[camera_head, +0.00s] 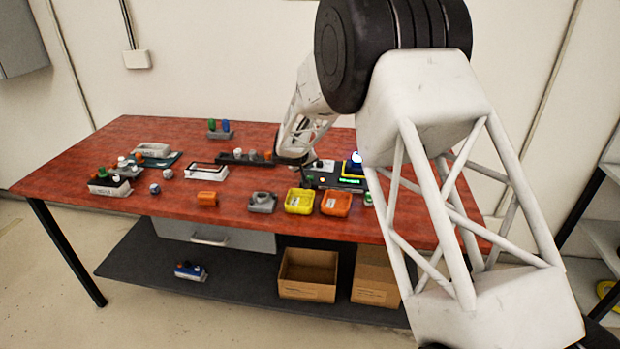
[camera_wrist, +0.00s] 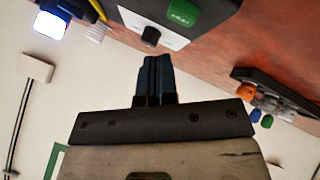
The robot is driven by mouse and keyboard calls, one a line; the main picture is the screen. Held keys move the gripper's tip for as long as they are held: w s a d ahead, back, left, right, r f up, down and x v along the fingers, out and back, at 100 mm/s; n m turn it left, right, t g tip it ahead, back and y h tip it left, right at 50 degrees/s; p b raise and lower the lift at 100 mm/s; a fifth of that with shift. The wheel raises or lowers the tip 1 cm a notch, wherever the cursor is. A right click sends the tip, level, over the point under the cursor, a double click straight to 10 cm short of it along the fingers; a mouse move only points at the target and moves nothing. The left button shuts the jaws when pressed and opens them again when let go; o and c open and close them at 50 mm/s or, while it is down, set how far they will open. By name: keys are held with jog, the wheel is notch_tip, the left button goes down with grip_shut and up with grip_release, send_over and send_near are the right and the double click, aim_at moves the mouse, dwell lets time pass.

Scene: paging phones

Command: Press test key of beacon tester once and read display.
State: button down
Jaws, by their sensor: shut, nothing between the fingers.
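A dark device that looks like the beacon tester (camera_head: 322,181) stands at the right of the red table, with small green lit parts. In the wrist view its pale top panel (camera_wrist: 128,22) carries a black round key or knob (camera_wrist: 150,37) and a green piece (camera_wrist: 184,12) with faint light marks too small to read. My gripper (camera_wrist: 153,60) is shut and empty. Its fingertips appear just below the black key in the wrist view; I cannot tell whether they touch it. In the head view my gripper (camera_head: 304,160) is at the device's left back, partly hidden by my arm.
Yellow (camera_head: 299,209) and orange (camera_head: 335,212) bins sit in front. A dark rack (camera_head: 235,158) with small coloured pieces lies to the left.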

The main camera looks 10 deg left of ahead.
aim_at(308, 177)
jog(key=shift+f, duration=0.75)
jog(key=shift+f, duration=0.95)
dwell(2.8)
jog(key=shift+r, duration=0.9)
jog(key=shift+r, duration=0.2)
jog(key=shift+r, duration=2.3)
